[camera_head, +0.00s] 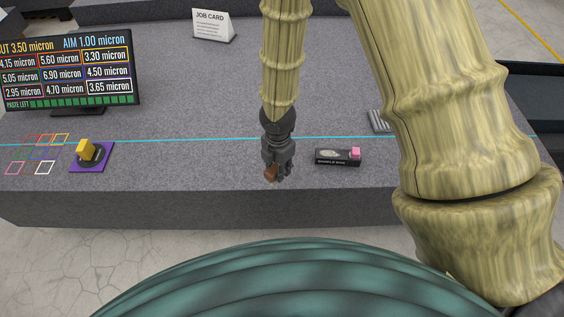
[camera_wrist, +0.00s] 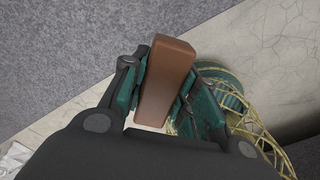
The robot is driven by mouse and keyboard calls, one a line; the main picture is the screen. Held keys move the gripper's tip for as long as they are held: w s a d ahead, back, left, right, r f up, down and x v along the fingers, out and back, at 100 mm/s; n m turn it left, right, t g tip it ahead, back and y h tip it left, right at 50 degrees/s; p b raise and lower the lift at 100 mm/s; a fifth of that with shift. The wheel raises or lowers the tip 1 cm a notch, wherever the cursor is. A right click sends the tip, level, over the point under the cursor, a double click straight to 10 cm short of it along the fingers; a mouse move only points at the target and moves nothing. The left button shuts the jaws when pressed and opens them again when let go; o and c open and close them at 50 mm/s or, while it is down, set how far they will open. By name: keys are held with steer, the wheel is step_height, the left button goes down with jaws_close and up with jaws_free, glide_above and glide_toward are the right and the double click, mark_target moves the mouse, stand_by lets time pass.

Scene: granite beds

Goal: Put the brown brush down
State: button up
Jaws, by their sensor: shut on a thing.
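The brown brush (camera_wrist: 166,75) is a plain brown block held between the green-padded fingers of my gripper (camera_wrist: 160,98) in the wrist view. One end of it sticks out past the fingertips. In the head view a small part of the brown brush (camera_head: 270,173) shows at the tips of my gripper (camera_head: 276,172), which points down near the front edge of the granite bed (camera_head: 215,170). I cannot tell from these views whether the brush touches the granite.
A black tray (camera_head: 335,158) with a pink block (camera_head: 355,153) lies right of my gripper. A purple mat (camera_head: 105,160) with a yellow-topped item (camera_head: 85,148) lies left, beside coloured square outlines. A screen (camera_head: 70,70) and job card (camera_head: 212,25) stand behind. Granite between mat and gripper is clear.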

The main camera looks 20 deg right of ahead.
steer(key=f+n, duration=0.1)
steer(key=n, duration=0.1)
steer(key=s+n+b, duration=0.1)
steer(key=n, duration=0.1)
steer(key=f+n+b, duration=0.1)
steer(key=n, duration=0.1)
steer(key=shift+s+a+f+n, duration=0.3)
steer(key=shift+a, duration=0.05)
steer(key=w+d+f+n, duration=0.1)
steer(key=w+n, duration=0.1)
steer(key=w, duration=0.2)
steer(key=w+d+f+n, duration=0.1)
steer(key=w+d+n, duration=0.1)
steer(key=w, duration=0.2)
steer(key=w+d+f+n, duration=0.1)
steer(key=w+d+n, duration=0.1)
steer(key=w, duration=0.3)
steer(key=shift+w+d+f+n, duration=0.1)
steer(key=shift+f+n, duration=0.15)
steer(key=shift+n, duration=0.25)
steer(key=shift+f+p, duration=0.3)
steer(key=shift+f, duration=1.45)
steer(key=shift+f, duration=0.15)
steer(key=o, duration=1)
steer(key=shift+w, duration=0.1)
